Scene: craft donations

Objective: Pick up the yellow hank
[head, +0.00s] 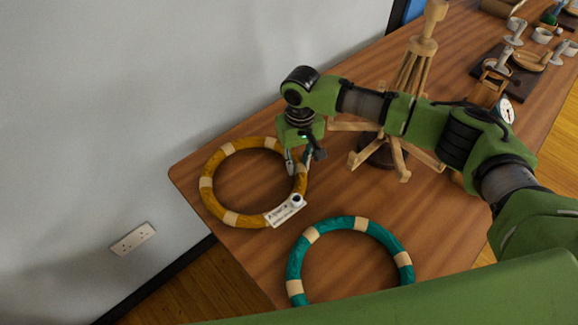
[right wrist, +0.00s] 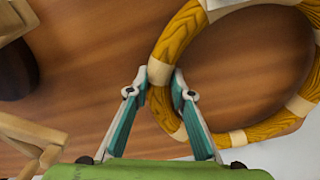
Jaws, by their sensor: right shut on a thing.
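The yellow hank (head: 210,186) is a ring of yellow yarn with cream bands and a white label at its front right. It lies on the wooden table near the left end. My right gripper (head: 299,166) is at the hank's right side. In the right wrist view, the fingers of my right gripper (right wrist: 163,84) are closed on either side of a cream band of the yellow hank (right wrist: 182,38). I cannot tell whether the hank is lifted off the table. My left gripper is not in view.
A teal hank (head: 296,258) with cream bands lies in front on the table (head: 345,210). A wooden yarn winder (head: 422,48) stands behind my right arm. A dark board (head: 521,77) with wooden items and cups is at the far right. The wall is close on the left.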

